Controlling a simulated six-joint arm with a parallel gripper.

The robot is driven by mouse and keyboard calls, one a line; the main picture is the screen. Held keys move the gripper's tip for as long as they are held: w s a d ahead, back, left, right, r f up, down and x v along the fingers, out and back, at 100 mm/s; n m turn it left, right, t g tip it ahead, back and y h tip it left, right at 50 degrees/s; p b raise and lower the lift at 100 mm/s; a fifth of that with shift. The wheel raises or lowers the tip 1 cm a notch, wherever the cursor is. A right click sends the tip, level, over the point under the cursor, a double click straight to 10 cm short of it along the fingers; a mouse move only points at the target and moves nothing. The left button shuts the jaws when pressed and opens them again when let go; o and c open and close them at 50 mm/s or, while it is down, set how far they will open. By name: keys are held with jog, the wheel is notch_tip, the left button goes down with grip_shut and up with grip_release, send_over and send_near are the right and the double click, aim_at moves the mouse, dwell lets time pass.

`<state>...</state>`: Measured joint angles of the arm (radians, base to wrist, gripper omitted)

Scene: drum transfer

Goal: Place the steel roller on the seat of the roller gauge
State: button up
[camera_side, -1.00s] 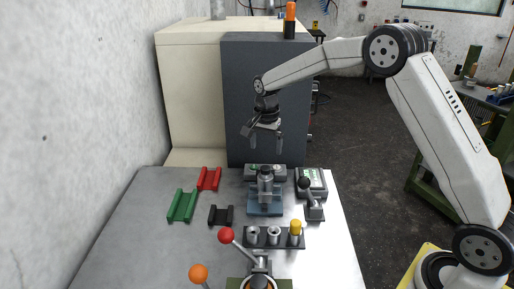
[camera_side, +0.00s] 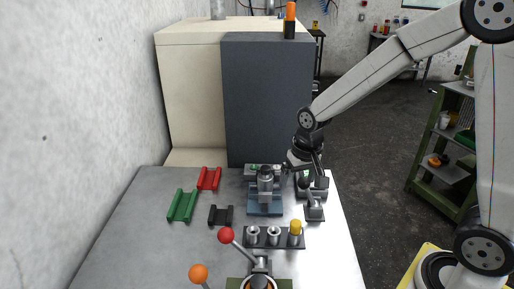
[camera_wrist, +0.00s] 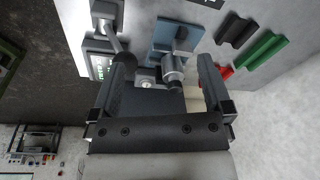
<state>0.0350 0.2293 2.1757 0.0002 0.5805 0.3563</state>
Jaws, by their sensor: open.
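A blue fixture (camera_side: 265,208) stands near the back of the table with a steel cylindrical part (camera_side: 265,180) on it. Both also show in the wrist view, the blue fixture (camera_wrist: 166,32) and the steel part (camera_wrist: 173,68). The frames do not make clear whether this part is the steel roller or belongs to the gauge.
The display unit (camera_wrist: 103,65) has a black-knobbed lever beside it. Green (camera_side: 182,205), red (camera_side: 209,179) and black (camera_side: 221,215) channels lie left. A red-ball lever (camera_side: 226,236) stands in front.

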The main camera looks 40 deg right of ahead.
jog(key=s+a+f+n, duration=0.1)
jog(key=s+n, duration=0.3)
jog(key=s, duration=0.5)
jog(key=shift+s+a+f+t, duration=0.15)
jog(key=shift+s+f+t, duration=0.25)
jog(key=shift+f, duration=0.05)
